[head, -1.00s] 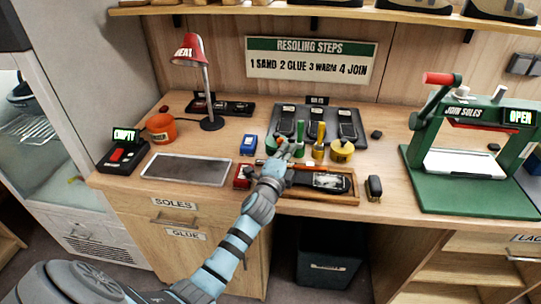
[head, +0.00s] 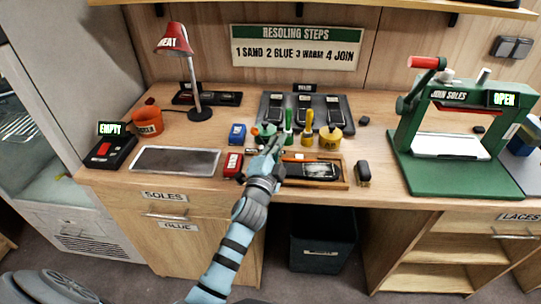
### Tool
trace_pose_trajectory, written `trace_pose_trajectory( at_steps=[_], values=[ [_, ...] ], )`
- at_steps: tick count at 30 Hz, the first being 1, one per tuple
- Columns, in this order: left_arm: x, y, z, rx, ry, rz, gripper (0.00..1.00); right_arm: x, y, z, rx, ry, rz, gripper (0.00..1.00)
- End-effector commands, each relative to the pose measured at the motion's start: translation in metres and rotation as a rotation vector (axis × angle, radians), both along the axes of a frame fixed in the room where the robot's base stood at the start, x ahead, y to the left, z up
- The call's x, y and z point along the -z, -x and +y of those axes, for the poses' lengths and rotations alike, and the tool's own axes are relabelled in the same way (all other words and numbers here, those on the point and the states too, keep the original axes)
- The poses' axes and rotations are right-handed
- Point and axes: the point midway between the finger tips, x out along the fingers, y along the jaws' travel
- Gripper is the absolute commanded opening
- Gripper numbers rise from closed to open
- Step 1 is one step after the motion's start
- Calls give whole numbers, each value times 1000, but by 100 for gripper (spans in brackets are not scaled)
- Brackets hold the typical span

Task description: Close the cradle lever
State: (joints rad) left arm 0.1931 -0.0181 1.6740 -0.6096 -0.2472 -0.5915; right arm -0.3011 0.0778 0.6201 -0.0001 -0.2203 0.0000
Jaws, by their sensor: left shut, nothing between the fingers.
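A low wooden cradle (head: 344,184) lies near the bench's front edge with a dark shoe (head: 318,170) in it. A thin orange-red bar (head: 297,157) shows along its back side. I cannot tell whether this bar is the lever or how the lever stands. My left gripper (head: 272,145) is shut and empty, over the left end of the cradle. The gripper and its wrist hide that end. I cannot tell whether the fingertips touch anything. My right gripper is not in view.
A red block (head: 233,165) lies left of my wrist. Green-handled and yellow tools, with a yellow pot (head: 330,137), stand behind the cradle. A dark brush (head: 363,173) is right of it. A green press (head: 400,165) reading OPEN stands further right. A grey plate (head: 175,160) lies left.

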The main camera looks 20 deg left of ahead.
Motion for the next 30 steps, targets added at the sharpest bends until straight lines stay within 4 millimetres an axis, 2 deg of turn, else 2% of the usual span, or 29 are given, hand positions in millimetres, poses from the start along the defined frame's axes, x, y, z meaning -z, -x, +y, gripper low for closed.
trace_pose_trajectory(
  at_steps=[3,9,14,27,30],
  values=[
    [4,28,-5,0,0,1,0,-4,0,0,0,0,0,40],
    [9,60,-10,0,-1,0,0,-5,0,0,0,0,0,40],
    [10,68,-11,0,-1,-1,0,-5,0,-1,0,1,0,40],
    [10,68,-11,-1,0,0,0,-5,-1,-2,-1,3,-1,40],
    [22,76,-2,-23,55,46,0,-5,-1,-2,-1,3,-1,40]
  ],
)
